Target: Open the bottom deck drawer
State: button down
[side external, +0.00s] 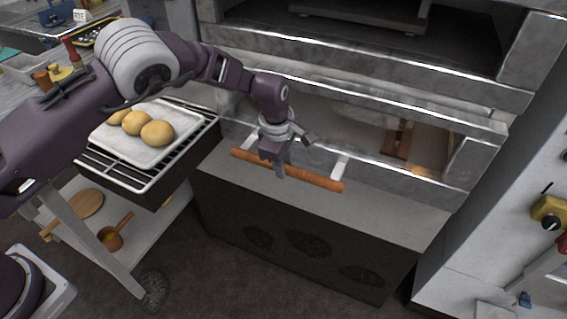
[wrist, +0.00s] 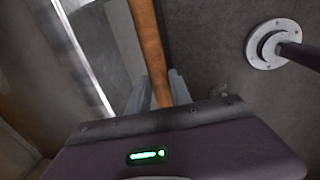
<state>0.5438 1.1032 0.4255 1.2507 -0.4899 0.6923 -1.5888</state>
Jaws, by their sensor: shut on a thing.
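In the wrist view the handle (wrist: 147,40) runs up from between my fingers (wrist: 160,88). I cannot tell how far the drawer stands out from the oven.
A rack cart with a tray (side external: 165,118) of several round buns stands at the left. Above the handle is an open oven deck (side external: 350,130) with a wooden piece inside. A pale cabinet (side external: 490,250) with a yellow device (side external: 549,213) stands at the right. The dark floor in front is clear.

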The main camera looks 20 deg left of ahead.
jog(key=s, duration=3.2)
jog(key=shift+s, duration=0.3)
jog(key=c, duration=1.4)
grip_release()
jog(key=shift+o, duration=1.2)
jog(key=shift+w, duration=0.1)
jog(key=w, duration=3.1)
notch_tip(320, 180, up, 8)
jog(key=s, duration=0.1)
jog(key=shift+s, duration=0.25)
